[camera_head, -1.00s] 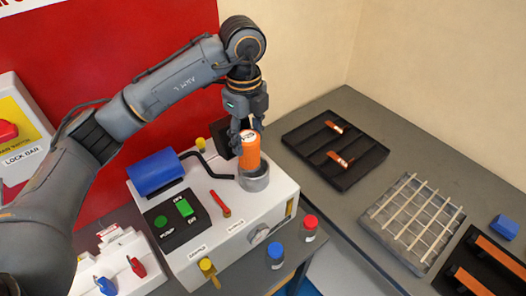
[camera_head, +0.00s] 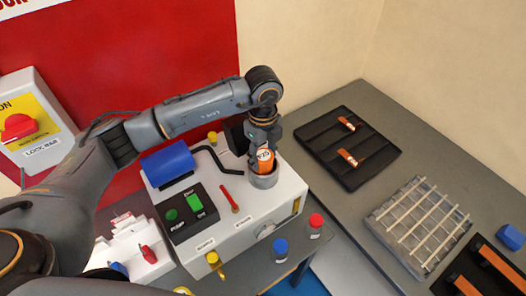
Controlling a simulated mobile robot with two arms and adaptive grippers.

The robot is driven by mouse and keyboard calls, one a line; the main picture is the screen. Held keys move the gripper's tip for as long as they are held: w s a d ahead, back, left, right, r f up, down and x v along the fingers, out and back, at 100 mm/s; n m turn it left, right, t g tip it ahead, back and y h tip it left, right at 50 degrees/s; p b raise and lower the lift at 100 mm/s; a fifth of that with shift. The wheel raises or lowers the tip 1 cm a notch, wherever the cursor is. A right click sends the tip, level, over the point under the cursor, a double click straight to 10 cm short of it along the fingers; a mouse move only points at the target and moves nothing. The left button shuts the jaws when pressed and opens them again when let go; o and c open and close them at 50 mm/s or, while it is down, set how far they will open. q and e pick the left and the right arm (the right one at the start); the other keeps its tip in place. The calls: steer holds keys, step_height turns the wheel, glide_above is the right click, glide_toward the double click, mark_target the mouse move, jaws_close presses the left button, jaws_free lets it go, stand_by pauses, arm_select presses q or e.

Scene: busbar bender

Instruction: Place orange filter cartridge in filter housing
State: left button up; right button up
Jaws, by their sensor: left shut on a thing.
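The orange filter cartridge (camera_head: 265,161) stands upright with its lower part inside the grey round filter housing (camera_head: 264,181) on top of the white machine. The housing wall hides the cartridge's lower end. My left gripper (camera_head: 265,148) points down from above and is shut on the cartridge's upper part. My right gripper is not in view.
Blue-capped (camera_head: 281,250) and red-capped (camera_head: 315,226) jars stand in front. A black tray (camera_head: 347,147) and a slatted rack (camera_head: 419,223) lie to the right.

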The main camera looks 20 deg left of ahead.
arm_select(q)
steer(key=o, duration=1.2)
steer(key=shift+f, duration=0.1)
steer(key=shift+o, duration=0.2)
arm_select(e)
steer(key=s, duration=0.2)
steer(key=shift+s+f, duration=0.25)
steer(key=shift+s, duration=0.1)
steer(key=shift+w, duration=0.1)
arm_select(q)
steer(key=shift+r, duration=0.35)
step_height(320, 180, up, 12)
steer(key=b, duration=0.3)
steer(key=shift+f+b, duration=0.2)
steer(key=shift+b, duration=0.15)
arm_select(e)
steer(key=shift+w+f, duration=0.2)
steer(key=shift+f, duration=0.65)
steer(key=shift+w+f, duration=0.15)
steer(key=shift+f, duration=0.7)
